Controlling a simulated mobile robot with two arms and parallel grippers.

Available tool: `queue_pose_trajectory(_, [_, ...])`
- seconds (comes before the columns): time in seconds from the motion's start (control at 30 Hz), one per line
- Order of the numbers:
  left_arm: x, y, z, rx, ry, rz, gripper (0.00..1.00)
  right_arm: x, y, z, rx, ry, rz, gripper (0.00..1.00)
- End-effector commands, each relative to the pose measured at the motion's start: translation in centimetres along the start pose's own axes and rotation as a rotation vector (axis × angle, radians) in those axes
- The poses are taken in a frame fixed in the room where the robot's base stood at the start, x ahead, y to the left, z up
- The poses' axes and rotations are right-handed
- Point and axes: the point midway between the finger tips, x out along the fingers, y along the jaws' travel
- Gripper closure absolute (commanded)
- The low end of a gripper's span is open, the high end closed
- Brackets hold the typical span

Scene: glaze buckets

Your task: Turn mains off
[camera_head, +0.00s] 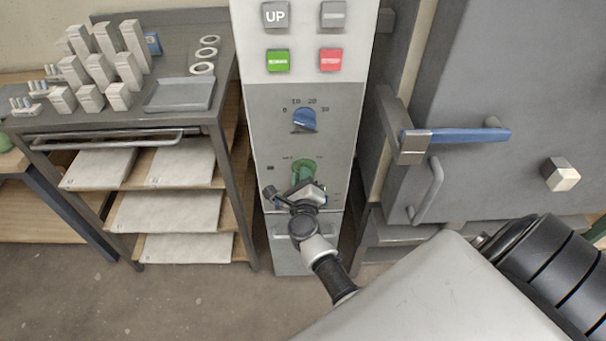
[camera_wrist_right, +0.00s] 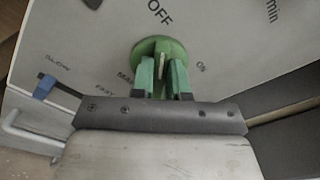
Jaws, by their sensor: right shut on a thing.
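The green mains knob (camera_head: 304,168) sits low on the grey control panel (camera_head: 270,125). In the right wrist view the round green knob (camera_wrist_right: 160,46) has OFF printed above it and ON to its lower right. My right gripper (camera_head: 302,187) is shut on the knob; in the wrist view its two fingers (camera_wrist_right: 163,76) stand on either side of the knob's raised grip. The fingers hide part of the knob and some lettering, so its exact pointing is hard to read. My left gripper is not in view.
A blue dial (camera_head: 305,119) sits above the knob, with green (camera_head: 278,60) and red (camera_head: 331,60) buttons higher up. A kiln door with a blue handle (camera_head: 470,135) stands right. A shelf rack (camera_head: 190,120) with pale boards and blocks stands left.

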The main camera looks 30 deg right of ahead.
Motion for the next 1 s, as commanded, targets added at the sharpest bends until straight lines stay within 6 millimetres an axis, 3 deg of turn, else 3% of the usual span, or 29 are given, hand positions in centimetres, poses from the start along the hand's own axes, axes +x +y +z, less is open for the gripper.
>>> queue_pose_trajectory(0.53, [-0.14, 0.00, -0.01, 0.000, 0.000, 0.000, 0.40, -0.01, 0.05, 0.03, -0.027, -0.001, 0.001, 1.00])
queue_pose_trajectory(0.57, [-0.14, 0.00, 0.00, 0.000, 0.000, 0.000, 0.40, -0.01, 0.05, 0.03, -0.027, -0.001, 0.001, 0.81])
queue_pose_trajectory(0.7, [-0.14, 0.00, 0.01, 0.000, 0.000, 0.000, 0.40, -0.01, 0.05, 0.02, -0.025, -0.001, 0.000, 0.60])
queue_pose_trajectory(1.0, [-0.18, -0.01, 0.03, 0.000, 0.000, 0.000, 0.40, -0.21, 0.04, 0.00, -0.024, 0.000, 0.001, 0.60])
